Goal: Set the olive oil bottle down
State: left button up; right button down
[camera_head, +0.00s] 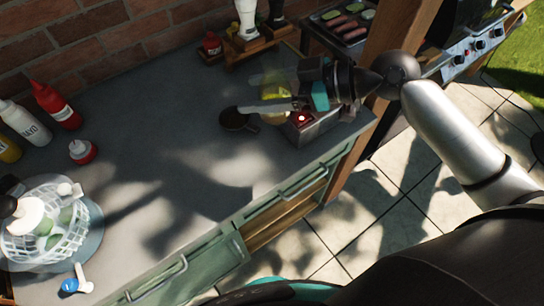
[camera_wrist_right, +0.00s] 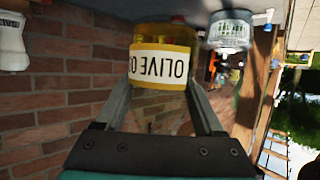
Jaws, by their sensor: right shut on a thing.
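The olive oil bottle (camera_head: 274,91) is yellow and sits between the fingers of my right gripper (camera_head: 262,95) near the right end of the grey counter (camera_head: 165,150). In the right wrist view the bottle (camera_wrist_right: 162,62) shows a white label with dark letters, upside down in the picture. The two fingers of my right gripper (camera_wrist_right: 160,95) are shut on it, one on each side. The gripper partly covers the bottle in the head view. I cannot tell whether its base touches the counter. My left gripper is not in view.
A metal box with a red light (camera_head: 312,128) stands close beside the bottle, and a small dark round pan (camera_head: 237,121) lies to its left. A wooden stand (camera_head: 250,45) is behind. Sauce bottles (camera_head: 55,103) and a salad spinner (camera_head: 50,235) are left. The counter's middle is clear.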

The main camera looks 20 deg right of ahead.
notch_tip(320, 180, down, 16)
jog(key=shift+b, duration=1)
jog(key=shift+f+b, duration=0.3)
jog(key=shift+f, duration=1.5)
jog(key=shift+f, duration=0.1)
grip_release()
jog(key=b+v, duration=0.1)
jog(key=v, duration=1.1)
